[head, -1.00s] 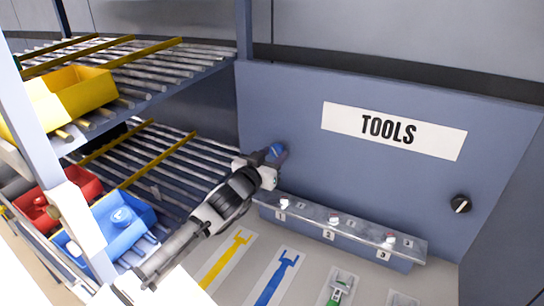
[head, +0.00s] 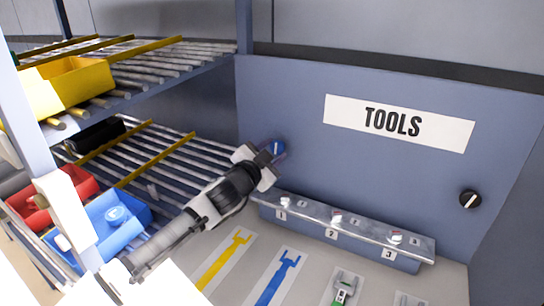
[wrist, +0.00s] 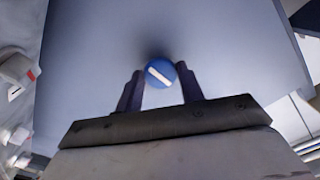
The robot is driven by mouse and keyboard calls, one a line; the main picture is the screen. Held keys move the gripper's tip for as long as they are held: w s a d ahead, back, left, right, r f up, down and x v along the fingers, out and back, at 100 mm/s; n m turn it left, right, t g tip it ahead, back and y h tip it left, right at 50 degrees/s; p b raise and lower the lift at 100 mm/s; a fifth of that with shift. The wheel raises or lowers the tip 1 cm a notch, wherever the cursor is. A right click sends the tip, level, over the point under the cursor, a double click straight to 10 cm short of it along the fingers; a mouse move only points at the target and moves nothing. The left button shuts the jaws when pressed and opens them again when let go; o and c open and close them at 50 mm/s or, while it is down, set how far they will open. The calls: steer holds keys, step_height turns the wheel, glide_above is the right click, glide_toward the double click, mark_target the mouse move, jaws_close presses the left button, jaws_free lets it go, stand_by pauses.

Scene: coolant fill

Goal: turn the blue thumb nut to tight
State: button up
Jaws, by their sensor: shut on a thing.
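The blue thumb nut (head: 277,147) is on the upright blue-grey panel, left of the TOOLS sign. In the wrist view the nut (wrist: 159,73) is a round blue disc with a white bar, tilted down to the right. My gripper (head: 273,150) is at the panel with its fingers on either side of the nut. In the wrist view my gripper (wrist: 161,80) is shut on the nut, near the fingertips. The fingers hide part of the nut's sides in the head view.
A black knob (head: 470,199) with a white mark is on the panel's right. Below the nut runs a numbered ledge (head: 340,232) with several small knobs. Roller shelves at left carry a yellow bin (head: 80,85), a red bin (head: 75,180) and a blue bin (head: 75,235).

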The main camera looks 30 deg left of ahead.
steer(key=shift+r+m, duration=0.1)
steer(key=shift+m, duration=0.9)
steer(key=o, duration=1)
steer(key=shift+c, duration=0.2)
